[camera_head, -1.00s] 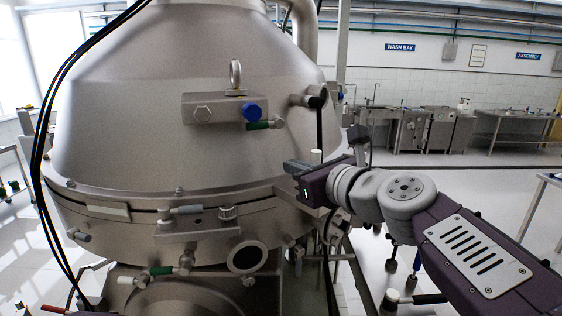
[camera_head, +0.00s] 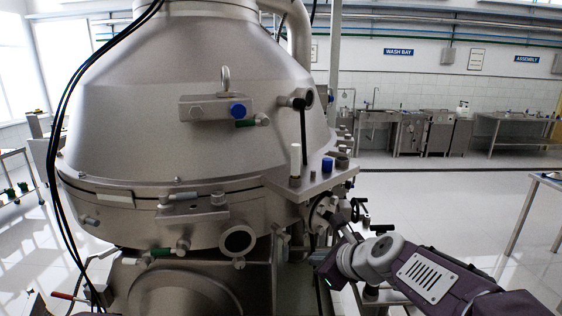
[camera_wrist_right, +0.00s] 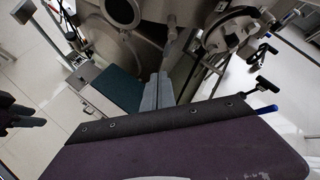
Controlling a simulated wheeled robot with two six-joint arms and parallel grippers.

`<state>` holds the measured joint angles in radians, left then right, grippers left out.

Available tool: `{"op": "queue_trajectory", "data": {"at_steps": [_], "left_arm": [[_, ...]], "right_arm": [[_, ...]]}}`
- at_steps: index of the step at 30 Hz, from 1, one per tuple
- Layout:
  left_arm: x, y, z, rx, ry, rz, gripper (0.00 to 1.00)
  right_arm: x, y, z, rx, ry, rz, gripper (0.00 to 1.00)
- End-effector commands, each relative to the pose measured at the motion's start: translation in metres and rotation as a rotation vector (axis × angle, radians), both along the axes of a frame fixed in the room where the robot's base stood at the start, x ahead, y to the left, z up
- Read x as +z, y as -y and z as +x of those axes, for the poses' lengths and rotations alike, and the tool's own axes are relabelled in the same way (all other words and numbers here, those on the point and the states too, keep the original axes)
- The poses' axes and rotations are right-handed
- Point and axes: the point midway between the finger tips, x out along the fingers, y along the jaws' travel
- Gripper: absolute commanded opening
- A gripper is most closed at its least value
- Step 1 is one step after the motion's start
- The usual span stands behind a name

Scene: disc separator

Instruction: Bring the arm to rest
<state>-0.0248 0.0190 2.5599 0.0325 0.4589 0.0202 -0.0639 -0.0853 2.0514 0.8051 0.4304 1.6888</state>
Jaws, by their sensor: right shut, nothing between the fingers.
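My right arm comes in from the lower right in the head view. Its purple wrist and gripper (camera_head: 326,268) are beside the lower right of the large steel separator (camera_head: 190,130), below a steel shelf bracket (camera_head: 318,183). The fingertips are hard to make out there. In the right wrist view, the two grey fingers (camera_wrist_right: 158,93) are shut together and empty, pointing towards the machine's lower body. A dark shape at the left edge of that view may be part of my left gripper (camera_wrist_right: 20,115); its jaws cannot be read.
A white post (camera_head: 295,160) and a blue knob (camera_head: 327,165) stand on the shelf bracket. Black-handled clamps (camera_head: 361,208) are near my right wrist. Black hoses (camera_head: 58,130) hang at the left. Open floor (camera_head: 440,205) lies to the right, before the sink benches (camera_head: 410,130).

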Motion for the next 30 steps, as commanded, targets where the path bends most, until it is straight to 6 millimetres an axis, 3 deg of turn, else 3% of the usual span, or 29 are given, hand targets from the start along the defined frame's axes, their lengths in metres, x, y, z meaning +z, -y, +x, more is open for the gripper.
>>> {"op": "queue_trajectory", "data": {"at_steps": [1,2,5,6,9,10,12,16,20,30], "left_arm": [[0.000,0.000,0.000,0.000,0.000,0.000,0.36],[0.000,0.000,0.000,0.000,0.000,0.000,0.36],[0.000,0.000,0.000,0.000,0.000,0.000,0.36],[0.000,0.000,0.000,0.000,0.000,0.000,0.36],[0.000,0.000,0.000,0.000,0.000,0.000,0.36],[0.000,0.000,0.000,0.000,0.000,0.000,0.36],[0.000,0.000,0.000,0.000,0.000,0.000,0.36],[0.000,0.000,0.000,0.000,0.000,0.000,0.36],[0.000,0.000,0.000,0.000,0.000,0.000,0.36],[0.000,0.000,0.000,0.000,0.000,0.000,0.36]], "right_arm": [[-0.033,0.008,-0.012,0.066,-0.043,-0.108,0.00],[-0.054,0.014,-0.022,0.124,-0.067,-0.187,0.00],[-0.128,0.036,-0.071,0.439,-0.153,-0.501,0.00],[-0.155,0.046,-0.096,0.615,-0.179,-0.630,0.00],[-0.204,0.070,-0.159,1.145,-0.189,-0.904,0.00],[-0.213,0.075,-0.173,1.295,-0.173,-0.963,0.00],[-0.222,0.085,-0.194,1.589,-0.109,-1.069,0.00],[-0.224,0.092,-0.200,1.889,0.013,-1.179,0.00],[-0.224,0.092,-0.199,1.970,0.063,-1.205,0.00],[-0.224,0.091,-0.198,1.970,0.065,-1.206,0.00]]}}
